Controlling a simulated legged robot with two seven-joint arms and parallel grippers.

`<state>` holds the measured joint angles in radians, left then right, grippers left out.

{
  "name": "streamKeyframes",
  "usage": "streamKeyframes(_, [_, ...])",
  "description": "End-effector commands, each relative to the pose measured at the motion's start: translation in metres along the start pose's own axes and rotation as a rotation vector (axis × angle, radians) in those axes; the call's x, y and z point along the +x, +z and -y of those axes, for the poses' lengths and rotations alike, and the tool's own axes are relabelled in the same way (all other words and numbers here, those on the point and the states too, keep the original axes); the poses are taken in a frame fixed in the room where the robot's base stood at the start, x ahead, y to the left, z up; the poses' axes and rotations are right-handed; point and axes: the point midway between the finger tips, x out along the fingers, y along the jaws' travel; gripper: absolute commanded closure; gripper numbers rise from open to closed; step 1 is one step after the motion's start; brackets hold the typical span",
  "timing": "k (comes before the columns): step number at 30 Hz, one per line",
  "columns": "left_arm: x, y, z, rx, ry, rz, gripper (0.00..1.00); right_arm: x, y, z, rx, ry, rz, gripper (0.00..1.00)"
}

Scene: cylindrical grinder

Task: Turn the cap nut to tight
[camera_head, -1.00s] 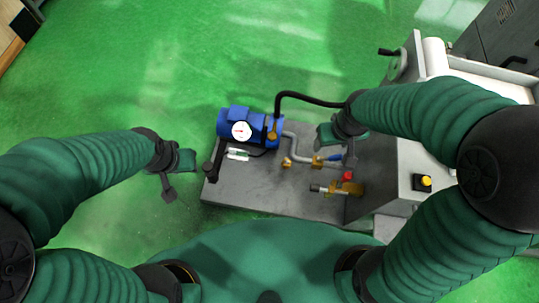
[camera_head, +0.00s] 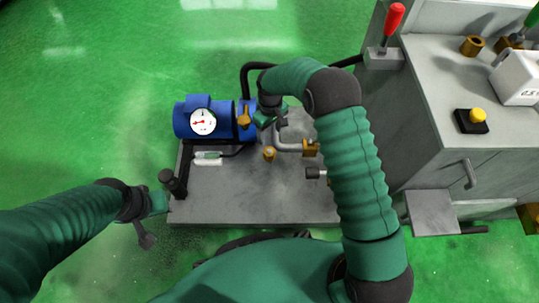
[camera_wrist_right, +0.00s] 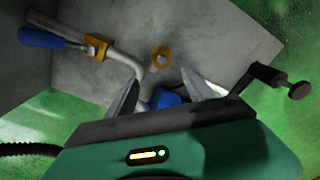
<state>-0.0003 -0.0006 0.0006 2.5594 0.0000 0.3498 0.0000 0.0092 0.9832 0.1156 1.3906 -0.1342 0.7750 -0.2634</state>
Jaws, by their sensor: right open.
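A small brass hex piece (camera_head: 269,154), which looks like the cap nut, stands on the grey base plate (camera_head: 230,205) right of centre; I cannot be sure it is the cap nut. In the right wrist view a brass hex piece (camera_wrist_right: 162,57) lies just beyond the fingertips, apart from them. My right gripper (camera_head: 275,116) is above the plate by the blue pump's right end. Its two fingers (camera_wrist_right: 163,92) are apart and hold nothing in the wrist view. My left gripper (camera_head: 148,218) hangs at the plate's left edge; its fingers are unclear.
The blue pump (camera_head: 185,119) with a gauge stands at the plate's back left. A bent grey pipe (camera_head: 290,145) runs right of the brass piece. The grey machine (camera_head: 420,110) fills the right side. My right forearm hides part of the plate.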

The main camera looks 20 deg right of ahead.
Motion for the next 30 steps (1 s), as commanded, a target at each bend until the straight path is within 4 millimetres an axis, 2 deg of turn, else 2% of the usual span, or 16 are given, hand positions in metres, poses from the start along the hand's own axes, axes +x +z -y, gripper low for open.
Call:
streamKeyframes(1, [0.015, 0.004, 0.0, 0.0, 0.0, 0.001, 0.64, 0.022, 0.0, 0.002, -0.002, 0.001, 0.003, 0.38])
streamKeyframes(3, [0.026, 0.006, 0.0, 0.0, 0.0, 0.001, 0.64, 0.041, 0.0, 0.002, -0.001, 0.002, 0.003, 0.38])
streamKeyframes(9, [0.055, 0.013, 0.0, -0.001, 0.0, 0.001, 0.64, 0.093, -0.001, 0.002, -0.001, 0.003, 0.002, 0.38])
streamKeyframes(13, [0.069, 0.017, 0.0, -0.001, 0.0, 0.002, 0.64, 0.118, -0.001, 0.002, -0.001, 0.003, 0.001, 0.38])
streamKeyframes(18, [0.075, 0.018, 0.0, -0.001, 0.0, 0.001, 0.64, 0.131, -0.001, 0.001, -0.001, 0.003, 0.0, 0.38])
streamKeyframes(26, [0.074, 0.018, 0.0, -0.001, 0.0, 0.001, 0.64, 0.13, -0.001, 0.002, -0.001, 0.003, 0.0, 0.38])
streamKeyframes(30, [0.074, 0.018, 0.0, -0.001, 0.0, 0.001, 0.64, 0.13, -0.001, 0.002, -0.001, 0.003, 0.0, 0.55])
